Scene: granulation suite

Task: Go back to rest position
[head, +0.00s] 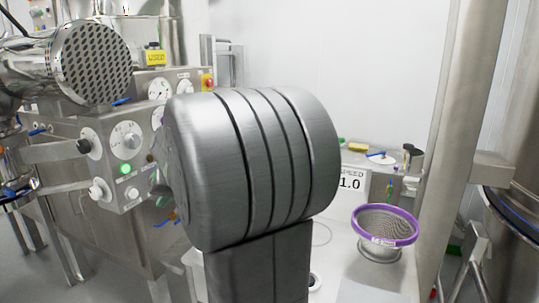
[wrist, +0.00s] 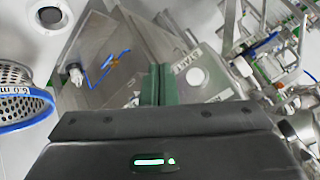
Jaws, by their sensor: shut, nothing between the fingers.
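My gripper (wrist: 157,84) shows in the wrist view with its two green fingers together and nothing between them. It points toward steel machine panels and hangs apart from them, as far as I can tell. In the head view my grey arm link fills the middle and hides part of the machine behind it. The gripper's fingers cannot be made out clearly in the head view.
A steel control panel (head: 116,140) with dials, a lit green button and a red knob stands at left. A purple-rimmed sieve (head: 385,226) sits at right, near a steel column (head: 462,130). A blue-rimmed sieve (wrist: 24,100) shows in the wrist view.

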